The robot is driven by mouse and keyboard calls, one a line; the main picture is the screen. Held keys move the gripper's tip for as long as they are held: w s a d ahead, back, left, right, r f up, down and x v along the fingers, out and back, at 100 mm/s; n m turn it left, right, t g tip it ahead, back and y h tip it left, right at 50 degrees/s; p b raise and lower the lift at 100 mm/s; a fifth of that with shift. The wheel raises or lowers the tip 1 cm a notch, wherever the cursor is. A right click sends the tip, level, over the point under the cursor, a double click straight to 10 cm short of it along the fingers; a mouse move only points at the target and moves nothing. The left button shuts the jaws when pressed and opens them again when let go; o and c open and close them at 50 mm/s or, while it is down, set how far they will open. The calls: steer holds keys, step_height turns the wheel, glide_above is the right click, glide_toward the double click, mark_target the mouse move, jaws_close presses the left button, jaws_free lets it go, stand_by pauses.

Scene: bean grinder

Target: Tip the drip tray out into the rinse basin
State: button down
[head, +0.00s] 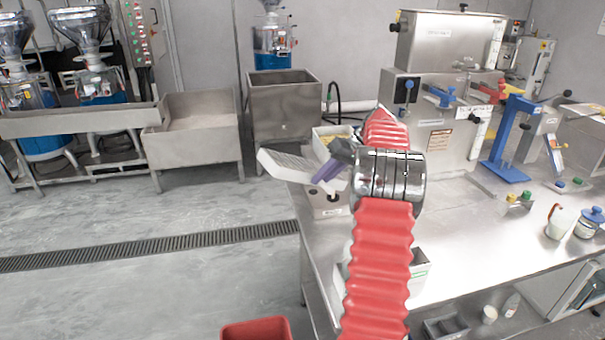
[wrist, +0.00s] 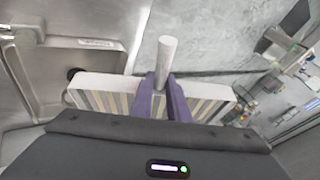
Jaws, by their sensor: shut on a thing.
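The drip tray (head: 285,163), pale with a slatted face, is held off the left end of the steel table and looks tilted. My gripper (head: 328,172) has purple fingers shut on it. In the wrist view my gripper (wrist: 165,98) closes around the tray's round grey handle (wrist: 166,58), and the striped tray (wrist: 105,95) spreads to both sides. A steel basin (wrist: 100,57) with a label and a dark round hole lies at the left of the wrist view, partly behind the tray. I cannot tell whether the tray holds liquid.
A red bin (head: 256,330) stands on the floor at the front. A floor drain (head: 150,245) crosses the open floor at left.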

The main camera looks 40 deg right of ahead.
steer(key=shift+y, duration=0.4)
steer(key=shift+d+r, duration=0.15)
steer(key=shift+d+r, duration=0.2)
steer(key=shift+r, duration=0.1)
stand_by(0.6)
steer(key=shift+m+t+y, duration=0.4)
steer(key=shift+t+y, duration=0.1)
steer(key=shift+y, duration=0.2)
steer(key=shift+s+r, duration=0.1)
steer(key=shift+s+d+r, duration=0.1)
steer(key=shift+d+r, duration=0.25)
steer(key=shift+r, duration=0.05)
